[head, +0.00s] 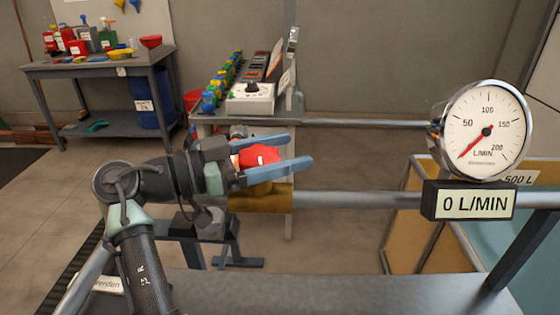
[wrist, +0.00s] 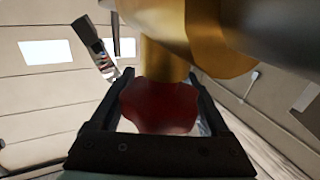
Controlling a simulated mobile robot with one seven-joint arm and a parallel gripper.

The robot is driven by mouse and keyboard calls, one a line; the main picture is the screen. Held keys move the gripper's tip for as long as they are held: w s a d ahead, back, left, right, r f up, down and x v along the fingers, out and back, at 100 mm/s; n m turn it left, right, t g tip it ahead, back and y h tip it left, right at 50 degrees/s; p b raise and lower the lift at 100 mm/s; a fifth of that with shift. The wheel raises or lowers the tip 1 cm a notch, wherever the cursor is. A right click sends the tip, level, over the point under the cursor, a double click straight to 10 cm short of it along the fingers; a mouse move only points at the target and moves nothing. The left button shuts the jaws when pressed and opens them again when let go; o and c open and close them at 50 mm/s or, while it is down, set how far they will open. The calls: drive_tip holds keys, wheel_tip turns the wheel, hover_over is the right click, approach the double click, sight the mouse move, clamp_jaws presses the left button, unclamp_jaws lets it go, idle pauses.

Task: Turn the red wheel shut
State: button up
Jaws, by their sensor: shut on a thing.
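The red wheel (head: 258,156) sits on a brass valve (head: 262,198) on the grey pipe. In the head view my gripper (head: 290,167) has its blue fingers on either side of the wheel. In the wrist view the dark red wheel (wrist: 158,106) lies between the two fingers of my gripper (wrist: 160,95), with the brass valve body (wrist: 162,60) beyond it. The gripper is shut on the wheel. Part of the wheel is hidden by the fingers in the head view.
A round gauge (head: 486,131) on the right has its needle near zero, and the display (head: 468,201) below reads 0 L/MIN. A pale control box (head: 251,99) stands behind the valve. A workbench (head: 105,68) with containers is at the back left. A tank (head: 415,225) is at the right.

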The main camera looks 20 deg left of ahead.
drive_tip(key=shift+r+m+g+h, duration=0.1)
drive_tip(key=shift+m+g+h, duration=0.2)
drive_tip(key=shift+g, duration=0.1)
drive_tip(key=o, duration=1.2)
drive_tip(key=shift+d, duration=0.1)
drive_tip(key=shift+s, duration=0.1)
drive_tip(key=b+v, duration=0.1)
drive_tip(key=v, duration=1.2)
